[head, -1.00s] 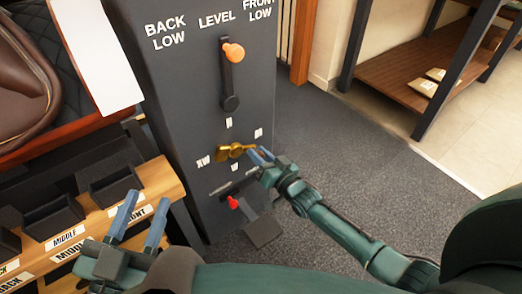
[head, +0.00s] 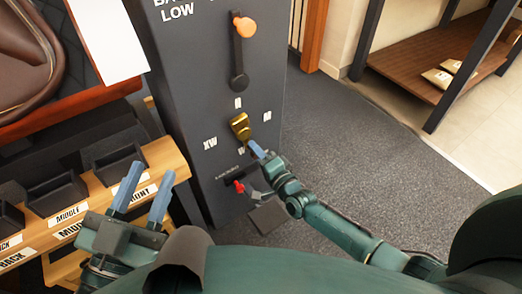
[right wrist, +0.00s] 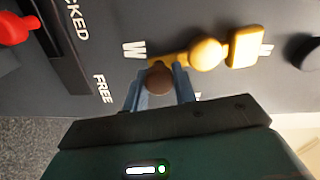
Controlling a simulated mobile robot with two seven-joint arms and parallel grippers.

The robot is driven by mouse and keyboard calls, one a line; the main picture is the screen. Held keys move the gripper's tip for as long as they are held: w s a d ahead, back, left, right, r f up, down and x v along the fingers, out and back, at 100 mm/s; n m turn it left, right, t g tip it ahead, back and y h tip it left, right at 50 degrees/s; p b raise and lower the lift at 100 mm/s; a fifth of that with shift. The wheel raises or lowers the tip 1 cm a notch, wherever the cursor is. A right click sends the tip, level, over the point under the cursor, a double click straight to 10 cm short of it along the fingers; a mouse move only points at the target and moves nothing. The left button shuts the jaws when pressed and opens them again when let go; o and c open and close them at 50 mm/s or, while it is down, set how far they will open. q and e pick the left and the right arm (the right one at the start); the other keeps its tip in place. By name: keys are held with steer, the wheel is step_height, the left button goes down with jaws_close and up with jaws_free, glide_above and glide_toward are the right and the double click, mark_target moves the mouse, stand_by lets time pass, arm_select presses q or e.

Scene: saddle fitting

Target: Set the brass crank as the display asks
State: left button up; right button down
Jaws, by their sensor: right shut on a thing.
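The brass crank (head: 240,126) is on the front of the dark column, among the marks N, M, W and XW. Its arm points down toward the W mark. In the right wrist view the brass arm (right wrist: 205,53) ends in a brown knob (right wrist: 159,78) beside the W. My right gripper (head: 258,151) is shut on that knob; its blue fingers (right wrist: 159,90) stand on both sides of it. My left gripper (head: 150,172) is open and empty at lower left, in front of the shelf. No readable display is in view.
Above the crank is a black lever with an orange knob (head: 245,27). Below it a red knob (head: 239,187) sits by a slot marked FREE. Black bins (head: 57,194) stand on a wooden shelf at left. Carpet (head: 330,130) is clear to the right.

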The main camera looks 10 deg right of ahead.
arm_select(q)
steer(key=shift+w+a+r+m+t, duration=0.2)
steer(key=shift+w+r+m+t, duration=0.1)
steer(key=shift+r+m, duration=0.15)
arm_select(e)
steer(key=shift+s+a+f+m, duration=0.15)
steer(key=shift+a+m, duration=0.15)
steer(key=shift+m, duration=0.25)
steer(key=shift+s+a+f+m, duration=0.15)
steer(key=shift+a+m, duration=0.1)
steer(key=shift+m, duration=0.3)
arm_select(q)
steer(key=shift+r+b, duration=0.15)
steer(key=shift+b, duration=0.15)
arm_select(e)
steer(key=shift+a+r, duration=0.1)
steer(key=c, duration=1.1)
jaws_free()
steer(key=shift+c, duration=0.2)
steer(key=shift+r, duration=0.1)
